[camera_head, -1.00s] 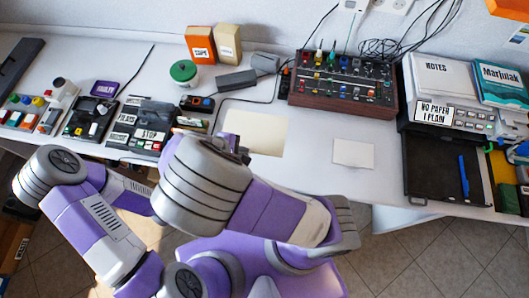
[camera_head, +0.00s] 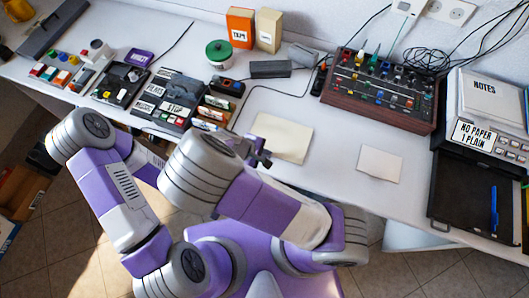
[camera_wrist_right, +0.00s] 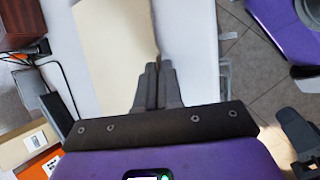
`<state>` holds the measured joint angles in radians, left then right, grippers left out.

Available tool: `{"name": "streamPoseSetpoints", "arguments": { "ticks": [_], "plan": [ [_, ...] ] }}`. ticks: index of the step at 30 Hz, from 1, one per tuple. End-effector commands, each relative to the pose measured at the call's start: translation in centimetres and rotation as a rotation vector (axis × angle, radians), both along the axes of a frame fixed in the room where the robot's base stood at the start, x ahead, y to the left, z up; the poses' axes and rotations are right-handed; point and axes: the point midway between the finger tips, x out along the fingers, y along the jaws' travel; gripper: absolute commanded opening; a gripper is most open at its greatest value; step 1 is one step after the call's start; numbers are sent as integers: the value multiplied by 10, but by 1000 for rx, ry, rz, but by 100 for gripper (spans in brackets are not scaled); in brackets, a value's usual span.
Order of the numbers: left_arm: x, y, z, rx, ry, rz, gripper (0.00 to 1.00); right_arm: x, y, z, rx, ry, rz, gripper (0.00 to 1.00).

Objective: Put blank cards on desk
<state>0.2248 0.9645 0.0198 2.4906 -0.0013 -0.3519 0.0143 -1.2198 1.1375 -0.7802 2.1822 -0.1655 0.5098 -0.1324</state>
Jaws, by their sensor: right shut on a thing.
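A blank cream card (camera_head: 284,137) is over the desk (camera_head: 322,150) in the middle of the head view. In the right wrist view, the closed fingers (camera_wrist_right: 157,88) pinch the edge of the cream card (camera_wrist_right: 113,52). A smaller blank white card (camera_head: 380,164) lies flat on the desk to the right, apart from the gripper. My left gripper is hidden in the head view. A dark part at the right of the right wrist view may be it, but its jaws are unclear.
A mixer (camera_head: 378,90), a green-lidded tub (camera_head: 219,53) and boxes stand behind. Labelled devices (camera_head: 165,100) fill the left. Bare desk lies between the cards.

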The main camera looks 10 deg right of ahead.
Motion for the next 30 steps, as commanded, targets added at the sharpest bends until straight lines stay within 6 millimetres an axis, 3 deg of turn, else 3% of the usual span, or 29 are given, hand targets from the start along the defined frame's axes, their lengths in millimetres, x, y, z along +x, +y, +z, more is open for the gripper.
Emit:
{"name": "streamPoseSetpoints", "arguments": {
  "ticks": [2, 8, 19, 30],
  "plan": [
    [0, 0, -1, 0, 0, 0, 43, 0, 0, -2, 0, 0, 0, 0],
    [0, 0, -1, 0, 0, 0, 43, 0, 0, -2, 0, 0, 0, 31],
    [0, 0, 3, 0, 0, 0, 43, -1, 4, 7, 1, 0, 2, 31],
    [0, 0, 29, 0, 0, 0, 43, -8, 44, 72, 4, -1, 4, 31]
  ]
}}
